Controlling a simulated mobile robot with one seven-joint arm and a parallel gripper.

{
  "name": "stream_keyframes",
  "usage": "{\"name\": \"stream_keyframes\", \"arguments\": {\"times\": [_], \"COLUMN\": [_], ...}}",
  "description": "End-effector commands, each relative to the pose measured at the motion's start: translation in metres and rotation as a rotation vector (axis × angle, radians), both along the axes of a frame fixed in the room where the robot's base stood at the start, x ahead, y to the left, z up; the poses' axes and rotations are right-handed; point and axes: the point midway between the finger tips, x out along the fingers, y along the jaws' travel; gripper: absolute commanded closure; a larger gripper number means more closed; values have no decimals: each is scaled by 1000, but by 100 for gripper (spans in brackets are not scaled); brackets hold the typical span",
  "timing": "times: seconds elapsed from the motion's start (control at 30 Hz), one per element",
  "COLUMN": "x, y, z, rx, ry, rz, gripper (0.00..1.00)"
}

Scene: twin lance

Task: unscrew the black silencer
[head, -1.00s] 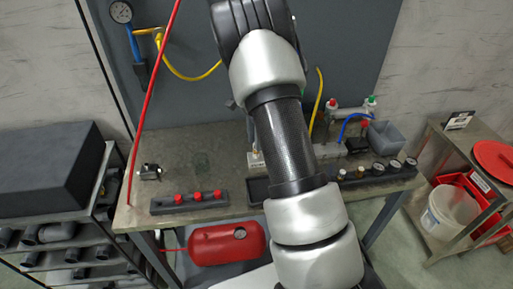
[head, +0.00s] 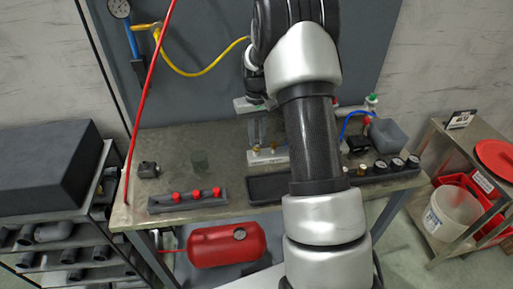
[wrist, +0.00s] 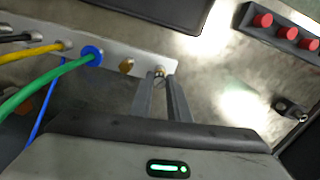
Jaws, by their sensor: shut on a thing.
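My gripper (wrist: 160,76) points down at the end of a pale manifold block (wrist: 110,59); in the head view its fingers (head: 257,143) are at the block's left end. The fingers are shut on a small brass-coloured fitting (wrist: 159,71) there, mostly hidden between the tips. A brass hex plug (wrist: 126,66) sits beside it on the same block, apart from the fingers. No black silencer can be made out on the block; a black part may be hidden by the fingers.
Green (wrist: 45,88) and yellow (wrist: 30,54) hoses run from the block beside my gripper. A black tray (head: 282,188) lies in front. A rack with red knobs (wrist: 285,30) and a small dark fitting (wrist: 290,109) stand on the bench. A gauge row (head: 385,168) is at right.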

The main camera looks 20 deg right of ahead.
Motion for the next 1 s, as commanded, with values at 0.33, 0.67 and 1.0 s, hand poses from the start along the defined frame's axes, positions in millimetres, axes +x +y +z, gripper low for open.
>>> {"name": "stream_keyframes", "arguments": {"times": [0.33,0.67,1.0], "x": [7,7,7], "y": [-2,-2,-1], "z": [7,8,15], "rx": [-6,-6,-6], "ry": [-23,-22,-22], "rz": [688,741,739], "gripper": [100,100,100]}}
